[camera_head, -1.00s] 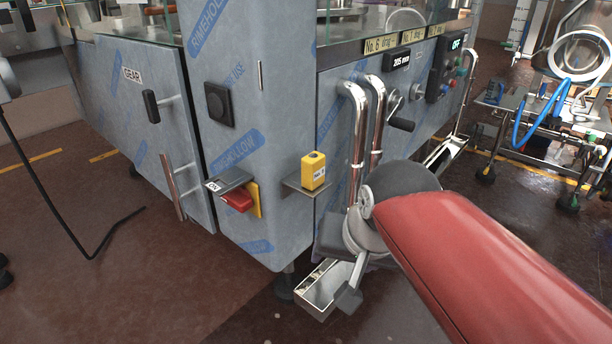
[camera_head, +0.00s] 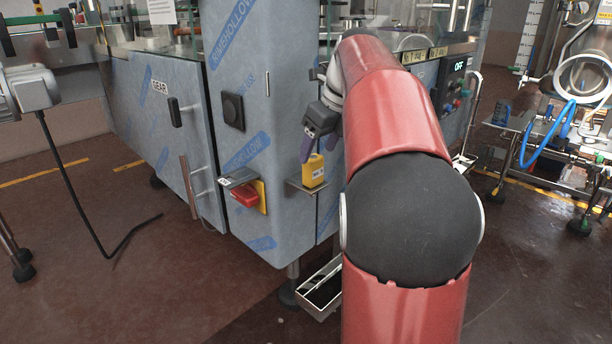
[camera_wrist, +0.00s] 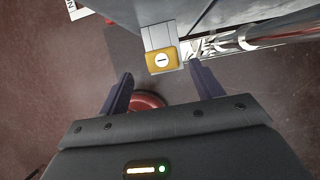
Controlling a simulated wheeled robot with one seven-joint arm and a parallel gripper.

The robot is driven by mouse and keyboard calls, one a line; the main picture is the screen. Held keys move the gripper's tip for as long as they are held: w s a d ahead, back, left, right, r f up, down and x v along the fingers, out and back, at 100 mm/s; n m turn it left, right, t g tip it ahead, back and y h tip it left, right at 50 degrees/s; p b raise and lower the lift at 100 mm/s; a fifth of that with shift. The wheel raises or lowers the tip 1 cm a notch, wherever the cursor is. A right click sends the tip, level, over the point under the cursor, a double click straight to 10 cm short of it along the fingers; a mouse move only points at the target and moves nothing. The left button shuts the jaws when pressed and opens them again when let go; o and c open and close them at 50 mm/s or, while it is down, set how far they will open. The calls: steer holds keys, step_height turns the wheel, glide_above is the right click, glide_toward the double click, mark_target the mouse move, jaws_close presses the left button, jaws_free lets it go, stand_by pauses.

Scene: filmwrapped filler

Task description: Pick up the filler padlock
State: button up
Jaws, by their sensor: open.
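The yellow padlock (camera_head: 313,171) stands on a small grey shelf (camera_head: 293,185) on the side of the blue-grey filler cabinet. In the wrist view the padlock (camera_wrist: 161,60) is seen from above on the shelf, with a white round mark on its top. Nothing is between the fingers.
A metal tray (camera_head: 322,290) sits low beneath the shelf. Shiny pipes run beside the shelf.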

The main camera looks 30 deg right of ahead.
mark_target(314, 157)
steer(key=x, duration=0.3)
steer(key=b+x, duration=0.1)
steer(key=x, duration=0.2)
steer(key=shift+w+f, duration=0.3)
steer(key=shift+w, duration=0.1)
steer(key=shift+r, duration=0.1)
steer(key=c, duration=1.2)
steer(key=shift+c, duration=0.2)
